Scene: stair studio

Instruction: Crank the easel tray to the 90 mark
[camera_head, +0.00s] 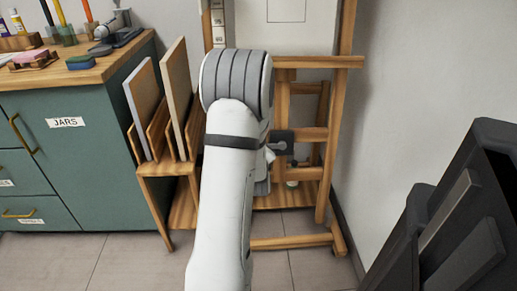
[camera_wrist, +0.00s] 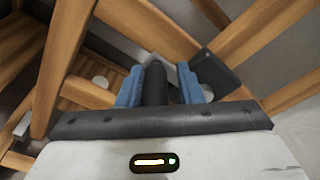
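The wooden easel (camera_head: 312,133) stands against the wall, with a pale board (camera_head: 285,35) on its upper part. A dark grey crank plate (camera_head: 283,141) shows on its lower frame, partly behind my arm. My gripper (camera_wrist: 158,85) is at the crank, with blue finger pads on either side of a dark cylindrical handle (camera_wrist: 156,84). The left pad is close against the handle; a narrow gap seems to show at the right pad. The dark plate also appears in the wrist view (camera_wrist: 216,72), just right of the fingers. My arm hides the fingers in the head view; no 90 mark is readable.
A wooden rack (camera_head: 158,169) with upright panels stands left of the easel. Beyond it is a green cabinet (camera_head: 85,150) labelled JARS, with art supplies on top. The wall (camera_head: 400,90) is close on the right. Tile floor (camera_head: 120,262) is clear in front.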

